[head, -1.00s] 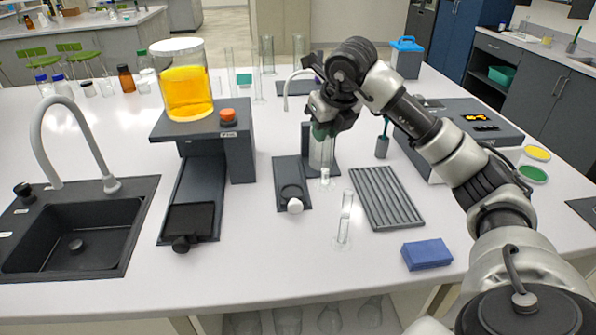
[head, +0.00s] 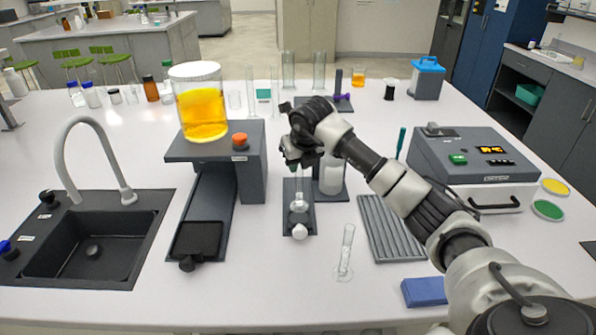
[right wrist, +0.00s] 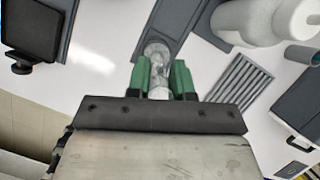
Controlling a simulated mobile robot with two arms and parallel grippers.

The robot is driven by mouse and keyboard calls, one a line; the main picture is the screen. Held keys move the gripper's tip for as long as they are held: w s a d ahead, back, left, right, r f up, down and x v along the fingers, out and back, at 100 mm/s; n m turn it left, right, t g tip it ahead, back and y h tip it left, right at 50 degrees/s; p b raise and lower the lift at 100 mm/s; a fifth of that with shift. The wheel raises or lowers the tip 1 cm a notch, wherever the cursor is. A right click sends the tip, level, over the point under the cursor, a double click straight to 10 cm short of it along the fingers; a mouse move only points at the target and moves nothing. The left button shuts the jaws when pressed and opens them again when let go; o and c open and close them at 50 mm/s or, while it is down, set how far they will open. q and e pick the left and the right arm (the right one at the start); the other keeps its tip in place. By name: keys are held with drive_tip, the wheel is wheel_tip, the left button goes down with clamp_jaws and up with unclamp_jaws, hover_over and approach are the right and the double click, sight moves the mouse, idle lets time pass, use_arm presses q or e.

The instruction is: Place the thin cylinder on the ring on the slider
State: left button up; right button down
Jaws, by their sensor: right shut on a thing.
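My right gripper (head: 301,160) is shut on a thin clear glass cylinder (head: 299,190), held upright over the slider (head: 299,222). The slider is a narrow dark plate with a white knob (head: 300,232) at its near end. The cylinder's foot is at the ring (head: 299,206) and largely covers it; I cannot tell whether they touch. In the right wrist view, the green fingers (right wrist: 160,80) hold the clear cylinder (right wrist: 158,68) between them, in line with the slider plate (right wrist: 172,22). My left gripper is not in view.
A white bottle (head: 331,178) on a dark stand is close behind and right of the slider. Another thin glass cylinder (head: 346,250) stands in front right, beside a ribbed grey tray (head: 388,232). A raised dark platform with a yellow-filled jar (head: 203,112) is on the left.

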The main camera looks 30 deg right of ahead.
sight(298, 175)
wheel_tip(298, 175, down, 4)
drive_tip(key=shift+w+r+p, duration=0.1)
drive_tip(key=shift+r+p, duration=0.1)
drive_tip(key=shift+p, duration=0.65)
drive_tip(key=shift+f, duration=0.25)
drive_tip(key=shift+f, duration=0.2)
drive_tip(key=c, duration=1)
unclamp_jaws()
drive_tip(key=shift+r, duration=0.15)
